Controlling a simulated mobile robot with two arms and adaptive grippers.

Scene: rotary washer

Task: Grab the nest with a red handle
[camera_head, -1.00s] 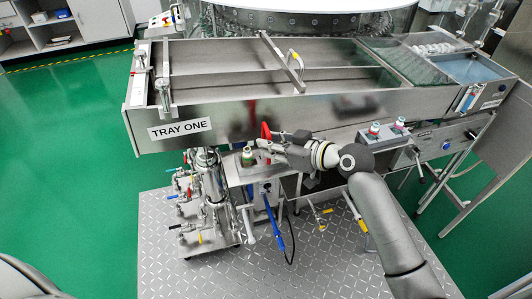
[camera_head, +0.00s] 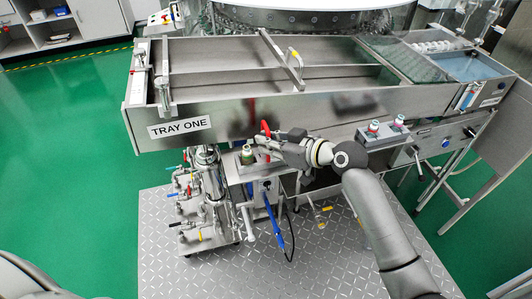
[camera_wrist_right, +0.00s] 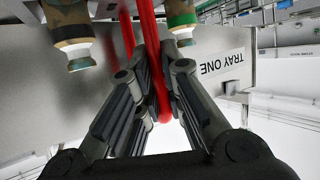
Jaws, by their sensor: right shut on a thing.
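The red handle (camera_head: 266,128) shows at the front wall of the tray marked TRAY ONE, above the small grey box stand. My right gripper (camera_head: 263,144) is at this handle, with its arm coming in from the right. In the right wrist view the red handle (camera_wrist_right: 151,55) is a bent red bar running down between the gripper's two fingers (camera_wrist_right: 157,85), which are shut on it. The rest of the nest cannot be made out behind the gripper. My left gripper is not in view.
Green-and-white capped knobs (camera_head: 247,155) stand on the box stand beside the gripper, close to the fingers. The long steel tray (camera_head: 350,103) is behind. Pipes and valves (camera_head: 195,205) stand at left.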

